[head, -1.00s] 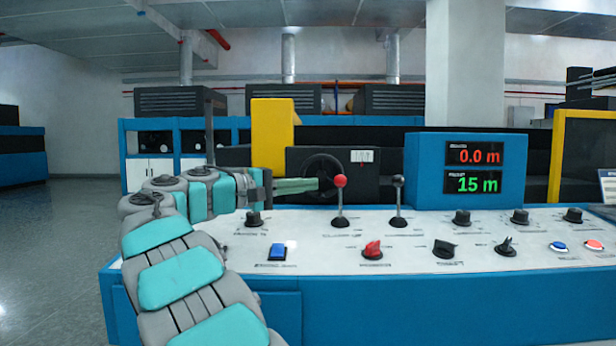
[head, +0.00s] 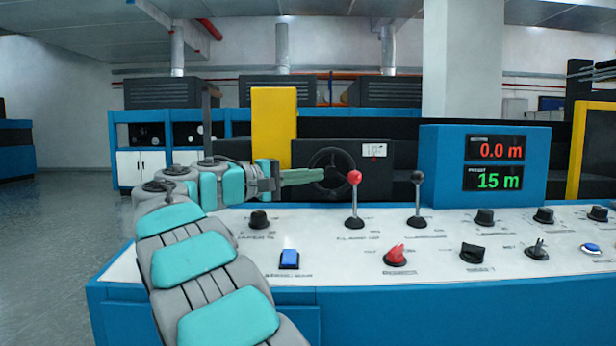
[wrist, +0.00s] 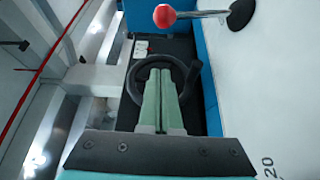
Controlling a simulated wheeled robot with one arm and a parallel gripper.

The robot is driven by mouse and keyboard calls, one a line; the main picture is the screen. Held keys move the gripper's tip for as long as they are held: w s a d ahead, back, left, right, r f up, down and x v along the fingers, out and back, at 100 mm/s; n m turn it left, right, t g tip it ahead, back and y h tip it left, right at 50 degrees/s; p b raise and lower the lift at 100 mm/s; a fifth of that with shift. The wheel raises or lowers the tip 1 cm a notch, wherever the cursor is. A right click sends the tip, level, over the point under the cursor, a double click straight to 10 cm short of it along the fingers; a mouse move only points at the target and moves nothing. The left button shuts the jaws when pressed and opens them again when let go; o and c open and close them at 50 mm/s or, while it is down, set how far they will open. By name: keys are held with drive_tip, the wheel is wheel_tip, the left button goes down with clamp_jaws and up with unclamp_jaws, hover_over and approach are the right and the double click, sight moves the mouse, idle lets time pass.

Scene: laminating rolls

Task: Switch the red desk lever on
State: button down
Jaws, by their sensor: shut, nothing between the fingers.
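The red desk lever (head: 354,200) is a thin metal stalk with a red ball on top, standing about upright from a black base on the white console top. In the wrist view its red ball (wrist: 164,15) and stalk show at the top edge. My gripper (head: 323,176) is shut and empty, its green fingers pointing right toward the lever. A small gap shows between the fingertips and the red ball in the head view. In the wrist view the closed fingers (wrist: 160,76) lie below the ball in the picture and look apart from it.
A black-knobbed lever (head: 417,200) stands right of the red one. A blue button (head: 289,259), a red knob (head: 395,255) and several black knobs sit on the console top (head: 330,270). A blue display box (head: 435,165) and a black handwheel (head: 333,170) stand behind.

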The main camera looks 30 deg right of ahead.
sight(355, 197)
drive_tip(key=d, duration=0.7)
drive_tip(key=shift+s+p, duration=0.2)
drive_tip(key=shift+p, duration=0.2)
drive_tip(key=shift+s+a, duration=0.6)
drive_tip(key=shift+s, duration=0.3)
drive_tip(key=shift+s+a, duration=0.35)
drive_tip(key=shift+s, duration=0.55)
drive_tip(key=shift+f, duration=0.1)
drive_tip(key=shift+s+b, duration=0.15)
drive_tip(key=shift+b, duration=0.4)
drive_tip(key=shift+s+a+m+b, duration=0.15)
drive_tip(key=shift+m+b, duration=0.25)
